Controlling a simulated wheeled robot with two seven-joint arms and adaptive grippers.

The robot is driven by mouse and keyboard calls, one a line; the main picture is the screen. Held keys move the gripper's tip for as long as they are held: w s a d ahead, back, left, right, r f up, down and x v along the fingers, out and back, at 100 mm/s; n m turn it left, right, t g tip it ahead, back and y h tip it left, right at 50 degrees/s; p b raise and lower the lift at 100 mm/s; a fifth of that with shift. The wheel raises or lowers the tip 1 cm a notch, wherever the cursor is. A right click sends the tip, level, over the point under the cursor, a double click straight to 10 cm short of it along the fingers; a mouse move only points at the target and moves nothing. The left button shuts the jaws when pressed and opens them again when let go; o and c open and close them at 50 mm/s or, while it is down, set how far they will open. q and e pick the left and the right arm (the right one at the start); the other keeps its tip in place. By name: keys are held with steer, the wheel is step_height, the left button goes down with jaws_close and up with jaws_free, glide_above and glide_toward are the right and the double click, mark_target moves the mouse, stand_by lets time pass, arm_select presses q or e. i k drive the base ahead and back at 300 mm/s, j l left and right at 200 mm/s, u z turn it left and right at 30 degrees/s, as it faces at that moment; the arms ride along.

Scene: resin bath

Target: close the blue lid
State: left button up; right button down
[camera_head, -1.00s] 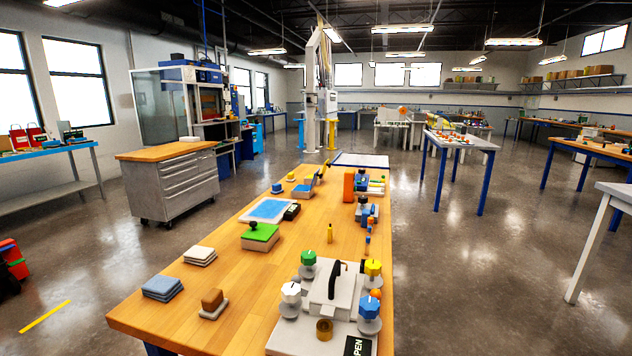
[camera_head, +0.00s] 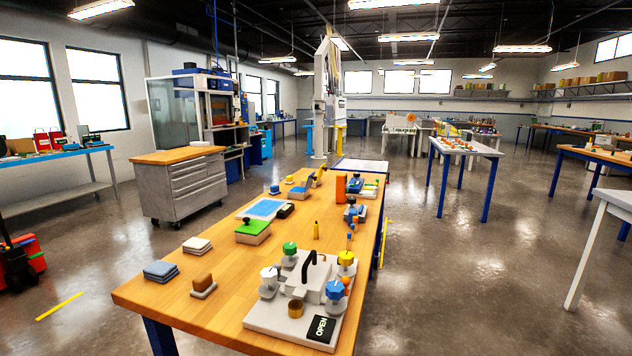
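A white fixture plate (camera_head: 262,318) lies at the near right end of the wooden table. On it stands a white block with a black arched handle (camera_head: 309,268). Around it are faceted caps on round grey bases: a blue cap (camera_head: 334,290) at the right, a yellow cap (camera_head: 346,258), a green cap (camera_head: 290,248) and a white cap (camera_head: 268,273). The blue cap is the nearest match to a blue lid; whether it is open or closed cannot be told. Neither gripper is in view.
The wooden table (camera_head: 190,318) also holds a green-topped block (camera_head: 253,230), a brown block (camera_head: 203,283), stacked blue pads (camera_head: 160,270) and white pads (camera_head: 197,244). A grey drawer cabinet (camera_head: 185,190) stands left. Clear floor lies right of the table.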

mark_target(311, 176)
steer(key=k+l+u, duration=0.15)
steer(key=l, duration=0.2)
steer(key=l+u, duration=0.15)
steer(key=l, duration=0.2)
steer(key=k+l+u, duration=0.15)
steer(key=l, duration=0.15)
steer(key=l+u, duration=0.3)
steer(key=l, duration=0.35)
steer(key=l+u, duration=0.25)
steer(key=l, duration=0.4)
steer(key=i+l+u, duration=0.15)
steer(key=l, duration=0.2)
steer(key=l+u, duration=0.1)
steer(key=l, duration=0.25)
steer(key=i+l+u, duration=0.15)
steer(key=l, duration=0.2)
steer(key=i+l+u, duration=0.25)
steer(key=l, duration=0.35)
steer(key=l+u, duration=0.2)
steer(key=l, duration=0.45)
steer(key=i+l+u, duration=0.25)
steer(key=l, duration=0.4)
steer(key=k, duration=0.1)
